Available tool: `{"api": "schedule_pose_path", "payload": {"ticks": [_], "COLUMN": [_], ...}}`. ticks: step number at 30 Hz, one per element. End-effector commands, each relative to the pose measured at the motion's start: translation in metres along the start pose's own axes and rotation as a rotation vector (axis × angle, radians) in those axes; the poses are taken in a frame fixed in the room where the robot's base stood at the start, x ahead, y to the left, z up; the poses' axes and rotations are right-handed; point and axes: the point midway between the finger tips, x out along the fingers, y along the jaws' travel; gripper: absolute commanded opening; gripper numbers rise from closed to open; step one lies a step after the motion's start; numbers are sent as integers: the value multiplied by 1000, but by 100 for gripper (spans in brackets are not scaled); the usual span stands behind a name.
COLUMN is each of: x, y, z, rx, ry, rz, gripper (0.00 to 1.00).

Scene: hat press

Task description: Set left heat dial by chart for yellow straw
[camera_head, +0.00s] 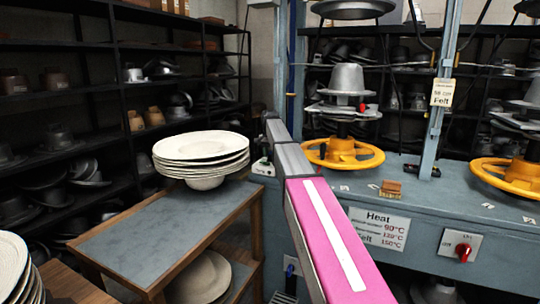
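A white chart (378,228) headed "Heat" is fixed to the front of the blue-grey press bench (400,262). It lists 90°C, 120°C and 150°C; the bottom row reads "Felt" and the smaller words in the upper rows are blurred. Right of it, a red knob (463,250) sits on a white plate marked "ON" and "OFF". I cannot make out a left heat dial; a long pink and grey beam, probably my arm, covers the bench front left of the chart. I cannot make out my gripper's fingers.
The left press has a grey hat block (346,79) above a yellow handwheel (342,153); another handwheel (509,178) is at right. A tag (442,93) reads "Felt". A side table (150,237) carries stacked pale hat bodies (203,147). Dark shelves line the left wall.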

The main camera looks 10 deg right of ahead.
Motion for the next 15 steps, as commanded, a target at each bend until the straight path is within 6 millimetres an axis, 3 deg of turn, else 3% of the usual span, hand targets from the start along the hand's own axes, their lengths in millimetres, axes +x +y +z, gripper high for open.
{"api": "schedule_pose_path", "payload": {"ticks": [7,15], "x": [-12,-62], "y": [0,-1], "z": [-1,-1], "rx": [0,0], "ry": [1,2], "rz": [-1,-1], "gripper": [38,38]}}
